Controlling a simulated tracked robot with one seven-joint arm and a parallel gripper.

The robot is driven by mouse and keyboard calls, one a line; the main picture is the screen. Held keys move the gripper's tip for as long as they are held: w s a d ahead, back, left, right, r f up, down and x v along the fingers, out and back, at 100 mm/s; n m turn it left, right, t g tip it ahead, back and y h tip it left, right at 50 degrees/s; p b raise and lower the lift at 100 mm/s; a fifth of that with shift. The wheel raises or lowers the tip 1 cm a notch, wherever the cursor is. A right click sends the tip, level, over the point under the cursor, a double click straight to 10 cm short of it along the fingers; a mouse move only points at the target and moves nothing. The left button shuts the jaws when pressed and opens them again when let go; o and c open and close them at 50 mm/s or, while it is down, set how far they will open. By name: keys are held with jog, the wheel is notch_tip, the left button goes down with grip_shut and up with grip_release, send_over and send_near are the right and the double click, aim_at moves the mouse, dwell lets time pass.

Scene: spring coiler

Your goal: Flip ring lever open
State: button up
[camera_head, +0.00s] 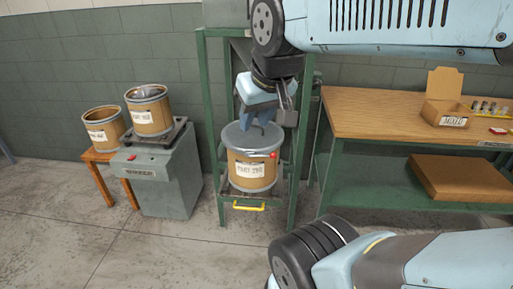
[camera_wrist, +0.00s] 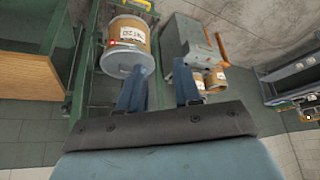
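A fibre drum (camera_head: 250,173) with a grey lid (camera_head: 232,137) and a white label stands upright inside a green frame. The red-tipped ring lever (camera_head: 273,155) is on the drum's upper right rim; whether it lies flat against the ring is too small to tell. In the wrist view the drum (camera_wrist: 143,30) and the red lever tip (camera_wrist: 112,43) show at the upper left. My gripper (camera_head: 256,122) is just above the lid, pointing down. Its two blue fingers (camera_wrist: 160,80) are apart with nothing between them. I cannot tell whether a finger touches the lid.
The green frame's posts (camera_head: 213,120) stand close on both sides of the drum. A yellow handle (camera_head: 249,207) sticks out below it. A scale cabinet (camera_head: 160,175) with a drum is at left. A wooden workbench (camera_head: 390,118) is at right. The floor in front is clear.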

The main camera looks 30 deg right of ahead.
jog(key=n+g+h, duration=0.1)
jog(key=n+g, duration=0.3)
jog(key=n, duration=0.8)
send_over(262, 156)
jog(key=s, duration=0.3)
notch_tip(262, 156, down, 17)
jog(key=f, duration=0.4)
jog(key=w+d+f, duration=0.1)
jog(key=f, duration=0.4)
jog(key=w+d+f, duration=0.1)
jog(key=f, duration=0.3)
jog(key=shift+f, duration=0.3)
jog(key=shift+c, duration=0.2)
grip_shut()
jog(key=shift+d, duration=0.1)
